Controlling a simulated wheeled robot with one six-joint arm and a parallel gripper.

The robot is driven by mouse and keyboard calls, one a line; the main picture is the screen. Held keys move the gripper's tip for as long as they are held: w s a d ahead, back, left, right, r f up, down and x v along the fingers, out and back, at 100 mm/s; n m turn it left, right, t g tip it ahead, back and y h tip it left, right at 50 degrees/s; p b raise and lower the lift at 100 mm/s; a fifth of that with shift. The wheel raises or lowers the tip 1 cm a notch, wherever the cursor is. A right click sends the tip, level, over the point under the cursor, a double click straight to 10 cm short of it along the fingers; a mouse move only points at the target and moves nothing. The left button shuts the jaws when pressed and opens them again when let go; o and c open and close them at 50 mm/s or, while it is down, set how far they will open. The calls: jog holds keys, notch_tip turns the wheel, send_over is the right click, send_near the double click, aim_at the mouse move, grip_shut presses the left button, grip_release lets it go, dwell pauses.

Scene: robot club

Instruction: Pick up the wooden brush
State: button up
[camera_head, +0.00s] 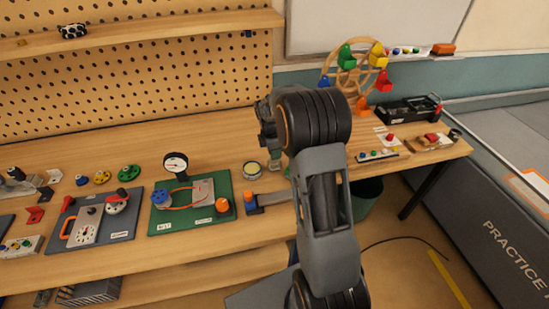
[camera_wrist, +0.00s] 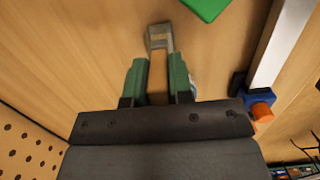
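The wooden brush (camera_wrist: 158,40) shows in the wrist view, with a grey metal and bristle end pointing away from me and a wooden handle. My gripper (camera_wrist: 157,72) has its two green fingers on either side of the handle, and both appear to press against it. The gripper is over the wooden workbench (camera_head: 115,150). I cannot tell whether the brush rests on the bench or is clear of it. In the head view my arm hides the brush.
A green board (camera_head: 215,185) with a gauge lies to the left. A metal bar with an orange and blue end (camera_head: 252,203) lies close by. A Ferris wheel model (camera_head: 352,70) stands behind right. A pegboard (camera_head: 130,75) rises behind.

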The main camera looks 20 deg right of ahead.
grip_shut()
jog(key=shift+r, duration=0.2)
jog(key=shift+r, duration=0.25)
notch_tip(320, 180, up, 2)
jog(key=shift+r+b, duration=0.1)
jog(key=shift+b, duration=0.35)
jog(key=s+a+r+b, duration=0.2)
jog(key=s+a+r, duration=0.4)
jog(key=s+r, duration=0.4)
jog(key=s, duration=0.2)
jog(key=shift+s, duration=0.3)
